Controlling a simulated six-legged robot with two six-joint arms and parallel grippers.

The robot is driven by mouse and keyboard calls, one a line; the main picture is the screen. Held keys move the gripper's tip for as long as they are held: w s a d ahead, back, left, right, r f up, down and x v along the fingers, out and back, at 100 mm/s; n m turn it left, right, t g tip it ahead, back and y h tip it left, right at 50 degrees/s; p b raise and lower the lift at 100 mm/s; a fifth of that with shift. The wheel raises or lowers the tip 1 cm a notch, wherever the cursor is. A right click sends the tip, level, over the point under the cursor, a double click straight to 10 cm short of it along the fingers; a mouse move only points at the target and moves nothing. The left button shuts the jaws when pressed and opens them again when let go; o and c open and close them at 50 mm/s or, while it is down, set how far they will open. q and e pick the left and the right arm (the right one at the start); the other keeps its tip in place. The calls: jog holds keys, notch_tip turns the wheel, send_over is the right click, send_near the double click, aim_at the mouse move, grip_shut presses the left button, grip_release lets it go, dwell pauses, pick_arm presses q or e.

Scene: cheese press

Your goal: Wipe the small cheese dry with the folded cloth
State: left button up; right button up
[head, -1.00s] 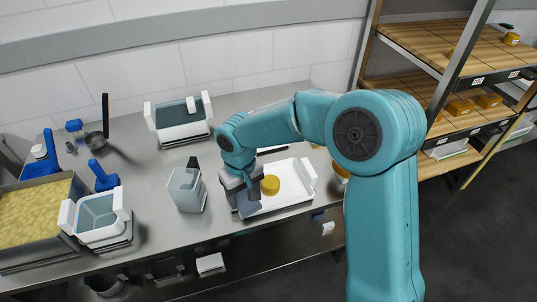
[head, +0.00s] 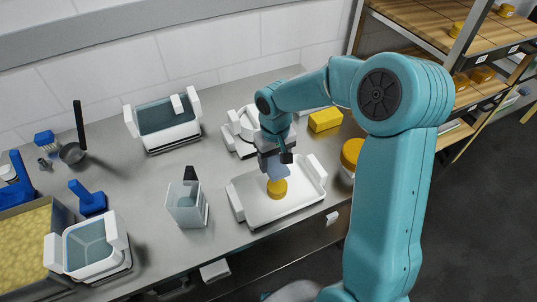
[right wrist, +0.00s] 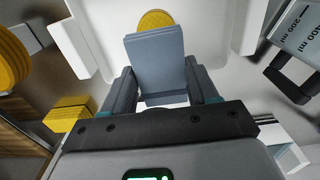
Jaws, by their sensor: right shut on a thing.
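The small cheese (head: 277,189) is a yellow round lying in a white tray (head: 262,214) on the steel counter. My right gripper (head: 276,160) is shut on the folded blue-grey cloth (head: 278,172), just above and behind the cheese. In the right wrist view the cloth (right wrist: 157,62) sits between the fingers of the gripper (right wrist: 164,92), and its far edge overlaps the cheese (right wrist: 156,20). I cannot tell whether the cloth touches the cheese. My left gripper is not in view.
A clear jug (head: 186,205) stands left of the tray. A yellow block (head: 325,119) and a larger yellow round (head: 351,154) are to the right. White-handled tubs (head: 165,122) and a shelf rack (head: 425,40) stand farther off.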

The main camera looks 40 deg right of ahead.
jog(key=shift+s, duration=0.2)
jog(key=shift+f+b, duration=0.25)
jog(key=shift+b, duration=0.1)
notch_tip(320, 180, down, 2)
jog(key=shift+f+b, duration=0.2)
jog(key=shift+b, duration=0.65)
jog(key=shift+s+f+b, duration=0.1)
jog(key=shift+f+b, duration=0.35)
jog(key=shift+f, duration=0.5)
jog(key=shift+r, duration=0.1)
jog(key=shift+f+b, duration=0.65)
jog(key=shift+b, duration=0.1)
